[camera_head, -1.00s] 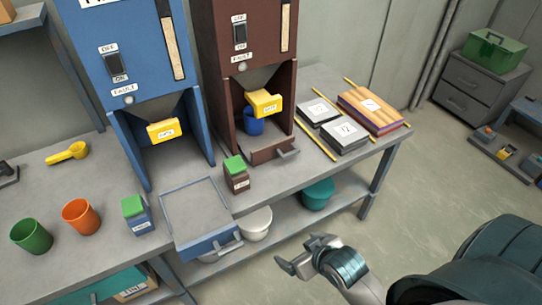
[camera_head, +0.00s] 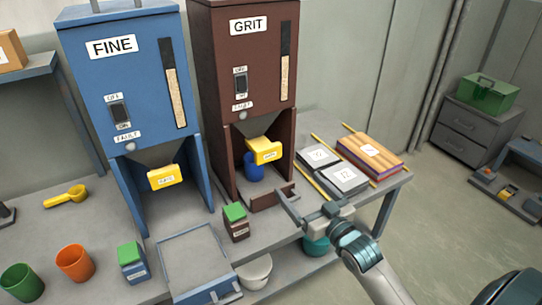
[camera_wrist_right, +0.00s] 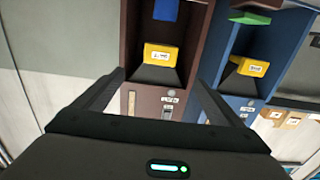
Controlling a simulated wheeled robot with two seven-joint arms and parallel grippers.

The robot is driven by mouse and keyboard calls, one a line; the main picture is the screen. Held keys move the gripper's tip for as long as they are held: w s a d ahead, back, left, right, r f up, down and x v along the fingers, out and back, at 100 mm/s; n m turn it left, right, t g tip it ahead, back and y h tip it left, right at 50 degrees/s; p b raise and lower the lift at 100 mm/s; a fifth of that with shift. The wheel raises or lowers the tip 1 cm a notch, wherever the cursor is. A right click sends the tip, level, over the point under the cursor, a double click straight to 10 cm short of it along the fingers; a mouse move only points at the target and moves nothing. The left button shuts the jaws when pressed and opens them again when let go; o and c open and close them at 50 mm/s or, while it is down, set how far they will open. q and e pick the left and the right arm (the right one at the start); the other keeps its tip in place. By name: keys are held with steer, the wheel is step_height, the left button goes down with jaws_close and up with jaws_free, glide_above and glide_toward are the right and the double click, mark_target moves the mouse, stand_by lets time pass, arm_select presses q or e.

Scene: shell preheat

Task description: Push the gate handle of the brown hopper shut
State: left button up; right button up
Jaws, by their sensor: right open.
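The brown hopper (camera_head: 245,70), labelled GRIT, stands on the bench right of the blue FINE hopper. Its yellow gate handle (camera_head: 264,150) juts forward under the chute, above a blue cup (camera_head: 254,167). My right gripper (camera_head: 305,205) is open and empty, in front of the brown hopper's lower bay, below and right of the handle, apart from it. In the right wrist view, which looks upside down, the handle (camera_wrist_right: 161,55) shows beyond and between the open fingers (camera_wrist_right: 158,82). My left gripper is not in view.
The blue hopper (camera_head: 125,75) has its own yellow handle (camera_head: 165,177). A green-lidded brown box (camera_head: 236,222) stands left of my right gripper.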

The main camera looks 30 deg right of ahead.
steer(key=shift+w, duration=0.15)
steer(key=p, duration=0.1)
glide_toward(270, 154)
steer(key=w+p, duration=0.2)
steer(key=w, duration=0.5)
steer(key=shift+w+a+p, duration=0.15)
steer(key=shift+w+p, duration=0.15)
steer(key=shift+p, duration=0.05)
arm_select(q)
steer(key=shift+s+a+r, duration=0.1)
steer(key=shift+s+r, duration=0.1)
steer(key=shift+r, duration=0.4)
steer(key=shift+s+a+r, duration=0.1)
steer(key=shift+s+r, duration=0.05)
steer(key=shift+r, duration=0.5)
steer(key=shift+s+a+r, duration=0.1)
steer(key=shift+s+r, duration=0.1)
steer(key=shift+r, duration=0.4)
arm_select(e)
steer(key=shift+w, duration=0.85)
steer(key=shift+c, duration=0.3)
